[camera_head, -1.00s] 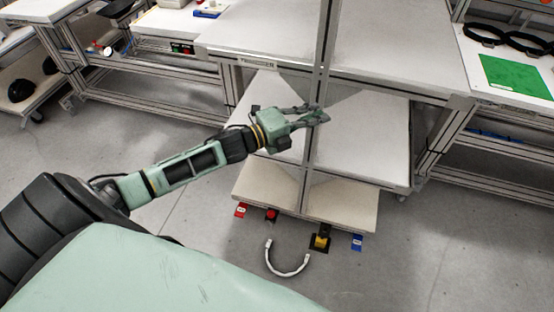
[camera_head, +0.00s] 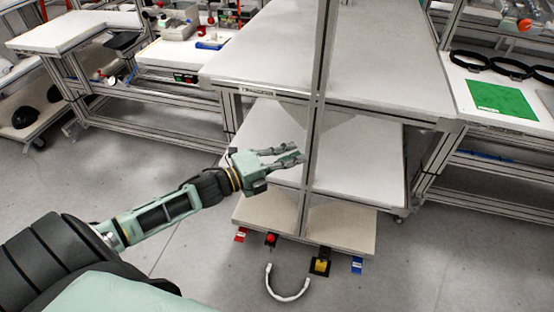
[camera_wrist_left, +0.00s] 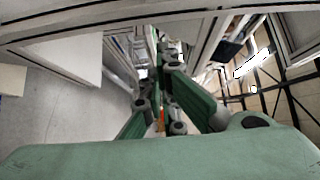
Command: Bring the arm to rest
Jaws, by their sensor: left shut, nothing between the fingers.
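My left arm comes in from the left in the head view. Its green gripper (camera_head: 297,153) is shut and empty, near the upright post (camera_head: 313,130) of the shelf workbench, over the lower shelf level. I cannot tell whether it touches the post. In the left wrist view the gripper fingers (camera_wrist_left: 160,125) run close together ahead of the green palm, with nothing between them. My right gripper is not in view.
The workbench has a white top (camera_head: 270,55), a middle shelf (camera_head: 365,165) and a low base board (camera_head: 345,225). A white curved strip (camera_head: 288,297) lies on the floor before it. A green mat (camera_head: 502,99) and black rings (camera_head: 505,66) lie on the right table.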

